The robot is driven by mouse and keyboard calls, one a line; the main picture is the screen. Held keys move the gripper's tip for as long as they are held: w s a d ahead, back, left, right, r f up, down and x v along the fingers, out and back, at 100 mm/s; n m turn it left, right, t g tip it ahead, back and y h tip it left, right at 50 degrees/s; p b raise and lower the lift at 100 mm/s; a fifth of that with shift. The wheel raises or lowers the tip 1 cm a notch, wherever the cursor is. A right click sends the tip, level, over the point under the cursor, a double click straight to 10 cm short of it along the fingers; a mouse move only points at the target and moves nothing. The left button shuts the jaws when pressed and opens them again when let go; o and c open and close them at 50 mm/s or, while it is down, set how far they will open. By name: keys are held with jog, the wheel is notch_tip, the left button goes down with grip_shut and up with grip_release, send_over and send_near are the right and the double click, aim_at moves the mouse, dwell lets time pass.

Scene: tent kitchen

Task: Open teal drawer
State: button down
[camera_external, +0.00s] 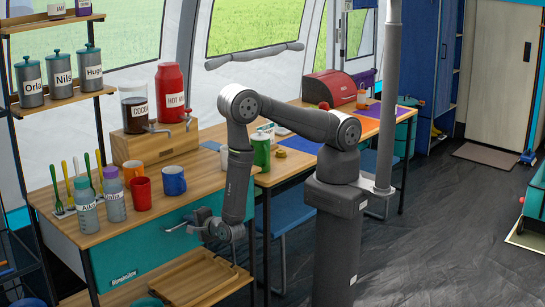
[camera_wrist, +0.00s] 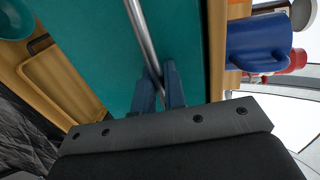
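The teal drawer (camera_external: 140,251) is under the wooden tabletop at the left, with a white label on its front. Its front lies close under the tabletop edge, and I see no open gap. In the wrist view its teal front (camera_wrist: 184,40) fills the middle, with a grey bar handle (camera_wrist: 142,36) running across it. My gripper (camera_wrist: 160,82) is at the handle, with a finger on each side of the bar and little gap between them. It looks shut on the bar. In the external view my gripper (camera_external: 190,224) is at the drawer front, partly hiding the handle.
On the tabletop above stand a blue mug (camera_external: 173,181), a red mug (camera_external: 142,194) and labelled bottles (camera_external: 114,200). A wooden tray (camera_external: 190,280) lies below the drawer. A blue chair (camera_external: 282,222) stands right of the drawer. The floor in front is mostly clear.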

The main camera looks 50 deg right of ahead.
jog(key=shift+s, duration=0.1)
jog(key=f+v, duration=0.2)
jog(key=v, duration=0.9)
jog(key=s+f+v, duration=0.1)
jog(key=f+v, duration=0.2)
jog(key=v, duration=0.9)
jog(key=shift+s, duration=0.2)
jog(key=shift+r, duration=0.1)
jog(key=c, duration=1.6)
grip_release()
jog(key=shift+c, duration=0.2)
jog(key=v, duration=1.7)
jog(key=shift+s, duration=0.25)
